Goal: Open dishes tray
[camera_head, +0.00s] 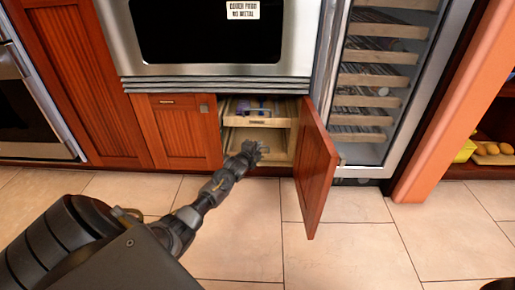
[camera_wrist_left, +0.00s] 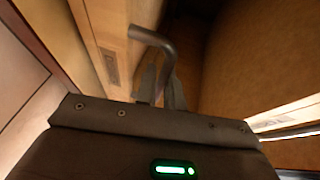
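A cabinet below the microwave holds an upper wooden tray (camera_head: 280,123) with things in it and a lower wooden tray (camera_head: 279,155). In the left wrist view a pale wooden front (camera_wrist_left: 105,40) carries a bent metal handle (camera_wrist_left: 152,38). My left gripper (camera_head: 250,150) reaches into the cabinet opening, in front of the trays. In the left wrist view the fingers of my left gripper (camera_wrist_left: 162,88) stand on either side of the handle's bar. Whether they press on it cannot be told. My right gripper is not in view.
The cabinet's right door (camera_head: 316,168) stands open to the right of my left arm. The left door (camera_head: 184,133) is in front of the cabinet's left part. The microwave (camera_head: 215,72) is above, a rack cooler (camera_head: 375,90) to the right. The tiled floor (camera_head: 345,250) is clear.

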